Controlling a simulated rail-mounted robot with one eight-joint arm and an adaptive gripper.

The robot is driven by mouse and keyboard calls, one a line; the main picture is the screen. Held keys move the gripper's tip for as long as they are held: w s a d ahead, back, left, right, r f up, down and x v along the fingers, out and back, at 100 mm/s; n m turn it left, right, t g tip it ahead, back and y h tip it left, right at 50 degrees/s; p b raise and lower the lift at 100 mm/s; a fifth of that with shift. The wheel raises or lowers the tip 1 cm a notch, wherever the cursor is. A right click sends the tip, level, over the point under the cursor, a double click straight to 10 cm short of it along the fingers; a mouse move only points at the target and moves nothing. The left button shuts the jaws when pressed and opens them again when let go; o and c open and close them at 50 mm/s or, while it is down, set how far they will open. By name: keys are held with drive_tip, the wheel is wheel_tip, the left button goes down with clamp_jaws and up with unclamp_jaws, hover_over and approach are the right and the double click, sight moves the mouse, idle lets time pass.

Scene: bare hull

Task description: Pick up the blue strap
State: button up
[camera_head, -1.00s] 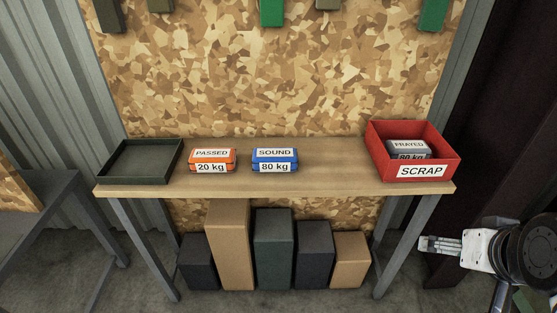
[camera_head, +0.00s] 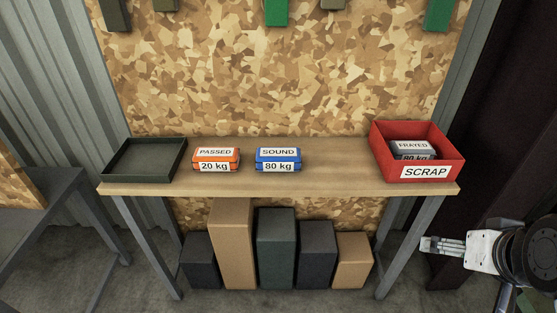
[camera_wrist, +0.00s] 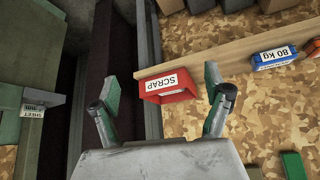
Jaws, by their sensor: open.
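The blue strap (camera_head: 278,160) is a folded blue bundle labelled "SOUND" and "80 kg". It lies on the wooden bench, right of an orange bundle (camera_head: 216,160) labelled "PASSED" and "20 kg". The blue strap also shows at the right of the wrist view (camera_wrist: 274,58). My gripper (camera_head: 428,244) is at the lower right in the head view, right of the bench and well away from the strap. In the wrist view my gripper (camera_wrist: 164,88) has its two fingers spread wide with nothing between them.
A red box (camera_head: 418,174) marked "SCRAP" holds a grey bundle (camera_head: 412,149) labelled "FRAYED" at the bench's right end. An empty dark tray (camera_head: 140,177) is at the left end. The bench (camera_head: 330,178) is clear between blue strap and red box. Several boxes stand underneath.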

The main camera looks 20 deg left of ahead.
drive_tip(key=w+a+r+n+g+p, duration=0.1)
drive_tip(key=w+a+r+n, duration=0.25)
drive_tip(key=w, duration=0.25)
drive_tip(key=w+a+r+n+g, duration=0.1)
drive_tip(key=w+a+r+n, duration=0.15)
drive_tip(key=w+r, duration=0.25)
drive_tip(key=n+g+p, duration=0.4)
drive_tip(key=n+g, duration=0.1)
drive_tip(key=n, duration=1.1)
hover_over(278, 152)
wheel_tip(278, 152, down, 12)
wheel_tip(278, 152, down, 8)
drive_tip(key=shift+a+r, duration=0.1)
drive_tip(key=shift+a, duration=0.05)
drive_tip(key=shift+d+f+p, duration=0.2)
drive_tip(key=shift+f+p, duration=0.45)
drive_tip(key=shift+f, duration=2.1)
drive_tip(key=c, duration=1.6)
